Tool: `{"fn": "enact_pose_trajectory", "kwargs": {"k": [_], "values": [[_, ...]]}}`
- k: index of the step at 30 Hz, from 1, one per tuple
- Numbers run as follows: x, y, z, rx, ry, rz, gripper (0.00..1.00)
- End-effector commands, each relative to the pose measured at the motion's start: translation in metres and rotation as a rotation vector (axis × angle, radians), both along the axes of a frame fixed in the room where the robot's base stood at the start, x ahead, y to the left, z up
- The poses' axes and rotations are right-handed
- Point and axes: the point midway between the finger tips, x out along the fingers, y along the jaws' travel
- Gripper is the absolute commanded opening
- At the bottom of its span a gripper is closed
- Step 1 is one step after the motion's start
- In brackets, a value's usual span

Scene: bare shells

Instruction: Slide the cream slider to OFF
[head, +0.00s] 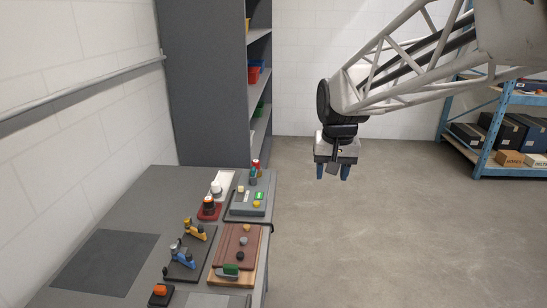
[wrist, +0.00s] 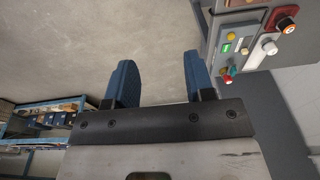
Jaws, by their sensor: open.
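A grey control box (head: 240,209) stands near the far right corner of the grey bench. A small cream piece (head: 240,188) on its top looks like the cream slider, beside a bright green label. No OFF lettering is readable. The box (wrist: 226,65) also shows at the upper right of the wrist view, with a small pale piece (wrist: 244,50) near the green label. My gripper (head: 332,173) is open and empty, fingers down, over the floor to the right of the bench. Its blue fingers (wrist: 158,65) are apart in the wrist view, clear of the box.
A brown board with knobs (head: 237,240) and a yellow-handled clamp (head: 194,229) are nearer. A tall grey shelf (head: 203,80) rises behind the bench.

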Motion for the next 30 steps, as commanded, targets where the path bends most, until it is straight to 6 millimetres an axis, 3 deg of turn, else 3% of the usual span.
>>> {"fn": "enact_pose_trajectory", "kwargs": {"k": [14, 30], "values": [[0.105, 0.064, -0.023, 0.001, 0.04, 0.006, 0.49], [0.209, 0.149, -0.074, -0.002, 0.081, 0.01, 0.49]]}}
